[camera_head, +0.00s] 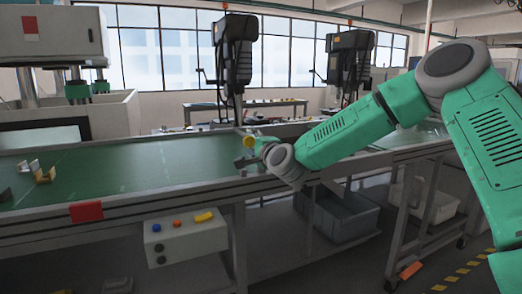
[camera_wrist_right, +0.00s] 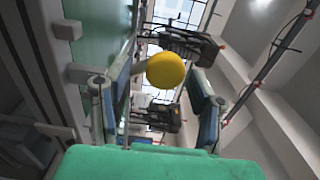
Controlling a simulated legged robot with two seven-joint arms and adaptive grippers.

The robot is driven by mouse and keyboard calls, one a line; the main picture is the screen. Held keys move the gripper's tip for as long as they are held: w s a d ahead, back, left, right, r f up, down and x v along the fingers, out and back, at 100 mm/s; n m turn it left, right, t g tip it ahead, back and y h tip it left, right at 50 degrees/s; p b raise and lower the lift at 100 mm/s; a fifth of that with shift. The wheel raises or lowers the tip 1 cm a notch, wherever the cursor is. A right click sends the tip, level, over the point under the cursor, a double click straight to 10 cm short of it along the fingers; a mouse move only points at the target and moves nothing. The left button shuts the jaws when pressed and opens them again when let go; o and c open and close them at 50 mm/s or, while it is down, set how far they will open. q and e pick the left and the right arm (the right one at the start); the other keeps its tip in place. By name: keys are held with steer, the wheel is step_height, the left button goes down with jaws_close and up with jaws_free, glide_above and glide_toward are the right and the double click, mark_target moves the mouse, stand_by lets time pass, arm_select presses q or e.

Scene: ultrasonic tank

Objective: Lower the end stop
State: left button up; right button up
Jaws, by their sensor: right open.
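A round yellow knob (camera_head: 249,142) stands above the far right end of the green conveyor belt (camera_head: 120,165), by grey metal parts at the belt's edge. It seems to belong to the end stop, whose body is mostly hidden by my wrist. In the right wrist view the knob (camera_wrist_right: 166,70) shows as a yellow disc between the two fingers. My right gripper (camera_wrist_right: 163,82) is open, with a finger on either side of the knob in that view. Contact cannot be told. In the head view my right gripper (camera_head: 262,146) is small and beside the knob. My left gripper is not in view.
A control box (camera_head: 185,236) with coloured buttons hangs below the belt's front rail. Small tan parts (camera_head: 42,172) lie on the belt at left. Drill presses (camera_head: 235,55) stand behind. A grey bin (camera_head: 340,215) sits on the shelf below.

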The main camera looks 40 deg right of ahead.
steer(key=v, duration=1)
steer(key=shift+s+d, duration=0.2)
steer(key=shift+s, duration=0.2)
steer(key=shift+f, duration=0.1)
steer(key=s+a+f+n+g+y, duration=0.2)
steer(key=s+a+f+n, duration=0.15)
steer(key=f, duration=0.55)
steer(key=s+a+f+n+g+y, duration=0.1)
steer(key=s+a+f+n+g, duration=0.25)
steer(key=f, duration=0.55)
steer(key=s+a+f+n+g+y, duration=0.2)
steer(key=a+f+n, duration=0.35)
steer(key=f, duration=0.45)
steer(key=s+a+f+n+g, duration=0.1)
steer(key=s+f+n+g, duration=0.2)
steer(key=s, duration=0.6)
steer(key=s+a+f+n+g, duration=0.2)
steer(key=s+f+n+g, duration=0.1)
steer(key=s+f, duration=0.5)
steer(key=s+a+f+n+g, duration=0.2)
steer(key=s+f, duration=0.4)
steer(key=s, duration=0.4)
steer(key=shift+s+f+n+g+h, duration=0.2)
steer(key=shift+s+n+g+h, duration=0.1)
steer(key=shift+n+g, duration=0.3)
